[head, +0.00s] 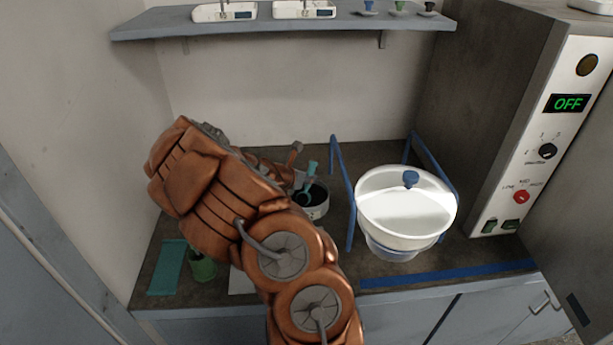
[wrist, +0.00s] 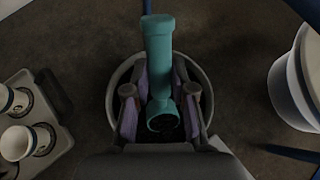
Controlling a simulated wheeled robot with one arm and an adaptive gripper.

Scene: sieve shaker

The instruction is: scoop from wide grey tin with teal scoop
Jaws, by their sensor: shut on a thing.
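The teal scoop (wrist: 159,60) is between the fingers of my gripper (wrist: 160,105) in the wrist view, its handle toward the top and its round cup toward the bottom of the picture. My gripper is shut on it. The wide grey tin (wrist: 123,76) lies directly below, and the scoop's cup is over or inside its dark opening; I cannot tell how deep. In the head view the scoop (head: 311,175) stands tilted at the mouth of the tin (head: 316,211), left of the white bowl. My arm hides the tin's left part.
A large white bowl (head: 395,228) with a blue knob stands right of the tin, between blue rails (head: 345,195). A grey tray (wrist: 52,100) with white cups is at left in the wrist view. A green cup (head: 203,267) and teal mat (head: 167,268) are at front left.

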